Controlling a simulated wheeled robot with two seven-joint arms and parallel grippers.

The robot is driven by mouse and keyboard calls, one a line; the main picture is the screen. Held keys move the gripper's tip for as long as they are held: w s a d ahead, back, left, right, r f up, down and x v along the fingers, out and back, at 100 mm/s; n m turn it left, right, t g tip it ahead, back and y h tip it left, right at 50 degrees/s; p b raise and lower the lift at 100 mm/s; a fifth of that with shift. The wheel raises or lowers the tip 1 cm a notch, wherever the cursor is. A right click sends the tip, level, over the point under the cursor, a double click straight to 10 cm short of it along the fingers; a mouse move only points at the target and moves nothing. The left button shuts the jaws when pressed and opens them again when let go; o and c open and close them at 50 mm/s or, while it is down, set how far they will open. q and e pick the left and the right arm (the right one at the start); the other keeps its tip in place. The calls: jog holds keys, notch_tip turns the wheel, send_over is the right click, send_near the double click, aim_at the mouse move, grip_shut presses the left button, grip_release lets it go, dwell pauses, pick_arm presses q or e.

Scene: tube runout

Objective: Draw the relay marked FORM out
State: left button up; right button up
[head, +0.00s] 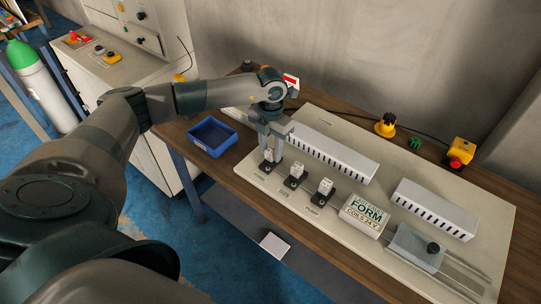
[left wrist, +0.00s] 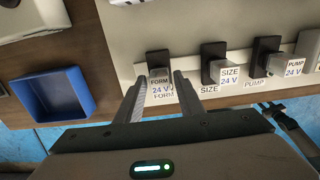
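The relay marked FORM (left wrist: 160,84) is a small pale block in a black socket (left wrist: 158,58), leftmost of three in a row. It also shows in the head view (head: 269,157), partly covered by my gripper. My left gripper (head: 270,148) is over it, and in the left wrist view its two fingers (left wrist: 160,82) stand on either side of the relay. Narrow gaps seem to show between fingers and relay, so it looks open. The SIZE relay (head: 295,172) and PUMP relay (head: 324,187) sit in their sockets to the right. My right gripper is not seen.
An empty blue tray (head: 213,151) stands left of the pale panel. A box labelled FORM, COIL 24 V (head: 363,214) and a grey block with a black knob (head: 415,248) lie right of the relays. Slotted white ducts (head: 330,152) run behind. A yellow box with a red button (head: 458,153) stands at the back.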

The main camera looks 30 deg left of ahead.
aim_at(271, 150)
pick_arm(q)
grip_shut()
jog(key=shift+r, duration=0.4)
jog(key=shift+r+p, duration=2.05)
jog(key=shift+r, duration=1.7)
